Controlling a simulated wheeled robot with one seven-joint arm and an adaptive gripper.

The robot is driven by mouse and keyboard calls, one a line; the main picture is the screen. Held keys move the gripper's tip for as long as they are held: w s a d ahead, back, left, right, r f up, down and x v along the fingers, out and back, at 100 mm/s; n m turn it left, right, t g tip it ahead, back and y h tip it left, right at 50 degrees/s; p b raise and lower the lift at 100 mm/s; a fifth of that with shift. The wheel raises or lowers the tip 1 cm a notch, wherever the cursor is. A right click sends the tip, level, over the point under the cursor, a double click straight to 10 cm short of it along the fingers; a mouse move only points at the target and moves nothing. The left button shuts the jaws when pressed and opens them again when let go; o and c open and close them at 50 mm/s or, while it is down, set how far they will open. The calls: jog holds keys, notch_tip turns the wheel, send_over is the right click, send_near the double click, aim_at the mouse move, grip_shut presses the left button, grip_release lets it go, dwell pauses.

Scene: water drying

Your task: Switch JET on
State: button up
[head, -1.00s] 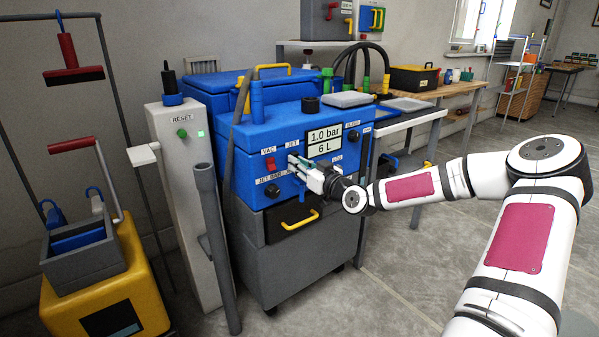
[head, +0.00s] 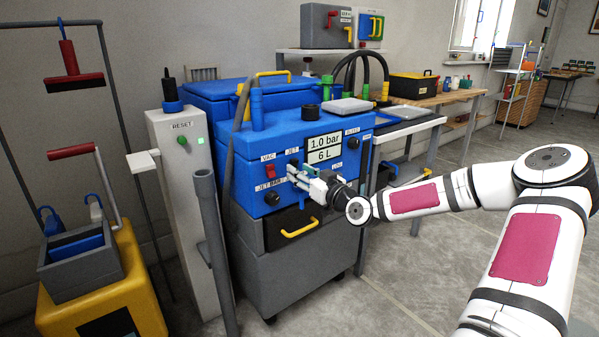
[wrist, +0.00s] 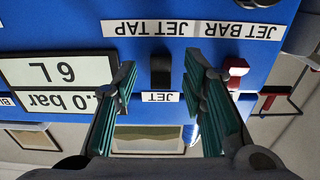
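The JET switch is a black rocker (wrist: 161,70) on the blue panel of the machine (head: 240,185), beside its JET label (wrist: 160,97) in the upside-down wrist view. In the head view its JET label (head: 291,152) shows, but my gripper covers much of the switch area. My gripper (wrist: 162,78) is open and empty, its green-padded fingers apart, with the switch showing between them. In the head view my gripper (head: 298,168) is close in front of the panel; I cannot tell whether it touches. The rocker's on or off position is unclear.
The red VAC switch (head: 271,172) is just left of JET; it also shows in the wrist view (wrist: 237,70). A display (head: 323,148) reads 1.0 bar and 6 L. A black knob (head: 271,198) and a yellow-handled drawer (head: 292,222) are below. A grey post (head: 180,200) stands left.

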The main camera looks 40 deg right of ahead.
jog(key=s, duration=1.1)
jog(key=shift+f, duration=0.2)
jog(key=shift+d, duration=0.15)
